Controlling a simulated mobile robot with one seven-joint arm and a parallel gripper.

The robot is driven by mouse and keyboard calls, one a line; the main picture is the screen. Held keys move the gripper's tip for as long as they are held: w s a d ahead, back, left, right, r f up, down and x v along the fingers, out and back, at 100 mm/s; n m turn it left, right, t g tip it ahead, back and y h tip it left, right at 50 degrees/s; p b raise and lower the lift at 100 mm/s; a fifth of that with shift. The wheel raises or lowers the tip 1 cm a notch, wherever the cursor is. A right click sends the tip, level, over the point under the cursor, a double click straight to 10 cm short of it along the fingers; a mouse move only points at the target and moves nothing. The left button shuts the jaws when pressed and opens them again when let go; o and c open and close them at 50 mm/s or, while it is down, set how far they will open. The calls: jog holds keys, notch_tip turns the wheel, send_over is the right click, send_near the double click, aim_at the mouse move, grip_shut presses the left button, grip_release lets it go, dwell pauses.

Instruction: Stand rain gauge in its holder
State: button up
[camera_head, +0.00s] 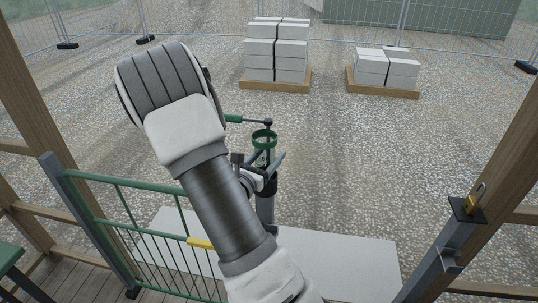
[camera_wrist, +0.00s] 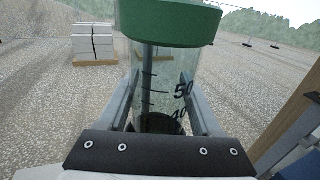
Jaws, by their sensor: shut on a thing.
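The rain gauge (camera_wrist: 152,75) is a clear tube with a green collar and black marks reading 50 and 40. In the head view its green rim (camera_head: 263,135) shows at the top, and it looks about upright. My gripper (camera_head: 268,168) is shut on the tube, one finger at each side in the wrist view (camera_wrist: 158,108). A dark round shape (camera_wrist: 160,124) shows low behind or below the tube. A dark grey post (camera_head: 265,207), perhaps the holder's, stands under the gauge in the head view. Whether the tube's lower end is in a holder is hidden.
A green barred gate (camera_head: 150,215) with a yellow piece (camera_head: 200,243) is at left. A rod with a green end (camera_head: 235,118) is just behind the gauge. Block pallets (camera_head: 275,86) are farther off on open gravel.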

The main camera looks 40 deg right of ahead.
jog(key=shift+f+b, duration=0.3)
jog(key=shift+f, duration=0.05)
jog(key=o, duration=1.4)
jog(key=shift+o, duration=0.2)
jog(key=shift+r, duration=0.1)
